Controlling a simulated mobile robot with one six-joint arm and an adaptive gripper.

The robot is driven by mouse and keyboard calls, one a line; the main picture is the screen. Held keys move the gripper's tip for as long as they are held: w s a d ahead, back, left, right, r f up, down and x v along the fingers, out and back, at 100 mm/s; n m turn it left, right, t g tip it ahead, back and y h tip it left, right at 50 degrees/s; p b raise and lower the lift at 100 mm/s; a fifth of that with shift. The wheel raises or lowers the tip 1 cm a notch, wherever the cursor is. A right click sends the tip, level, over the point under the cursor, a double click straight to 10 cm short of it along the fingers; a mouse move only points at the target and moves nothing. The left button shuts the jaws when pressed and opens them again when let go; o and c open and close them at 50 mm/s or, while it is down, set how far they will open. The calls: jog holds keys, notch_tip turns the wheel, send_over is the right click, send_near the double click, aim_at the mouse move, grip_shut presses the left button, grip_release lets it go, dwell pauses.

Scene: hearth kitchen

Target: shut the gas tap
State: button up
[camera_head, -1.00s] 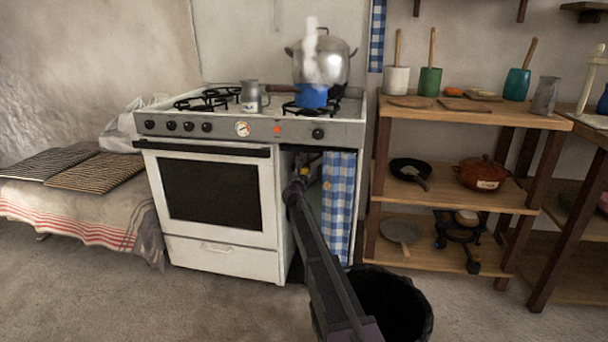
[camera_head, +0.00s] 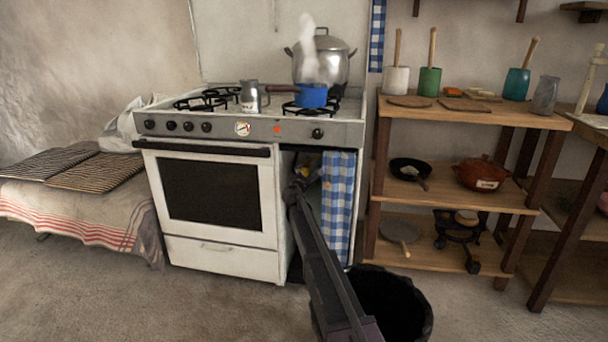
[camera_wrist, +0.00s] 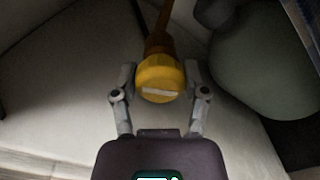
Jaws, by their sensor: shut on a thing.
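The gas tap is a round yellow knob (camera_wrist: 160,83) with a pale bar across its face, lying close to level in the wrist view. It sits at the end of a brown-orange pipe or hose (camera_wrist: 161,35). My gripper (camera_wrist: 160,74) has one finger on each side of the knob and is shut on it. In the head view my gripper (camera_head: 297,186) reaches into the open bay under the right side of the stove, where the knob shows only as a small yellow patch (camera_head: 305,172).
A grey-green rounded body (camera_wrist: 262,65), perhaps a gas bottle, stands close right of the tap. A blue checked curtain (camera_head: 338,205) hangs at the bay's right. A steaming blue pan (camera_head: 312,97) stands on the white stove (camera_head: 258,225). A black bin (camera_head: 405,305) is beside my arm.

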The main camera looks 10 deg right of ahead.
jog(key=shift+w+m, duration=0.1)
jog(key=shift+m, duration=1.4)
jog(key=o, duration=1.1)
jog(key=shift+o, duration=0.2)
jog(key=v, duration=1.2)
